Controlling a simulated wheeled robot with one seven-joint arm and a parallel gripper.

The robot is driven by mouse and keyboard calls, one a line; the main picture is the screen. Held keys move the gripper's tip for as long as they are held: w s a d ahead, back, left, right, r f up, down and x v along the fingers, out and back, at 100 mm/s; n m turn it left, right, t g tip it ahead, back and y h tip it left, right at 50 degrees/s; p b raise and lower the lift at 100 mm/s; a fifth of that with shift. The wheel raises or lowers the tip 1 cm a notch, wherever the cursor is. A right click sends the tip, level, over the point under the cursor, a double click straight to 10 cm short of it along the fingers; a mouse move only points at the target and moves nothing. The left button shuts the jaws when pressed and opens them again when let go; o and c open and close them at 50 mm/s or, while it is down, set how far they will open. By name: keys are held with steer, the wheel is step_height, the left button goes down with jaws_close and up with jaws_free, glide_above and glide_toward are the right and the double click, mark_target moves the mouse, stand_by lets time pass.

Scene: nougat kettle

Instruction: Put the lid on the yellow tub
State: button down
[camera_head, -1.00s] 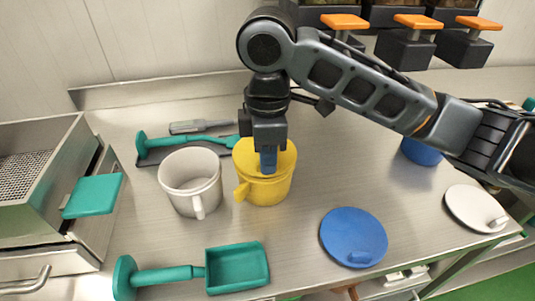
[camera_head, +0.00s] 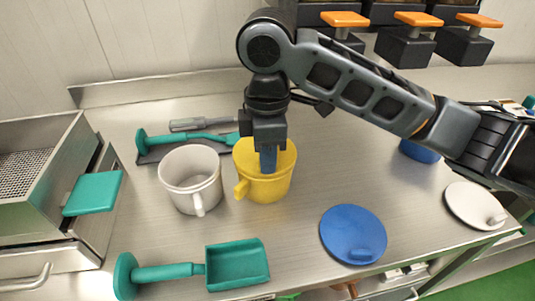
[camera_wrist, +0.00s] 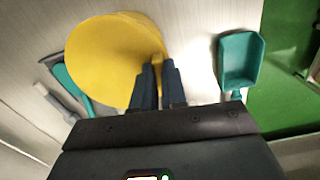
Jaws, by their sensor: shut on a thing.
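The yellow tub (camera_head: 262,188) stands upright on the steel counter, its handle toward the left front. A yellow lid (camera_head: 247,154) lies over the tub's mouth in the head view; it fills the upper left of the wrist view (camera_wrist: 110,60) as a round disc. My gripper (camera_head: 268,160) points straight down over the tub. Its fingers (camera_wrist: 158,82) are shut on the lid's knob near the disc's edge. The fingers hide most of the knob, and I cannot tell whether the lid is fully seated on the rim.
A white tub (camera_head: 190,180) stands close to the left. A blue lid (camera_head: 350,230) and a white lid (camera_head: 470,203) lie to the right, and a blue tub (camera_head: 420,151) stands behind my arm. A teal scoop (camera_head: 237,265) lies in front. Bare counter separates the yellow tub and blue lid.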

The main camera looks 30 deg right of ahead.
steer(key=c, duration=1.1)
jaws_free()
steer(key=shift+o, duration=0.2)
steer(key=o, duration=0.4)
steer(key=shift+o, duration=0.2)
steer(key=shift+r, duration=0.15)
steer(key=shift+r+p, duration=3.35)
steer(key=shift+r, duration=0.05)
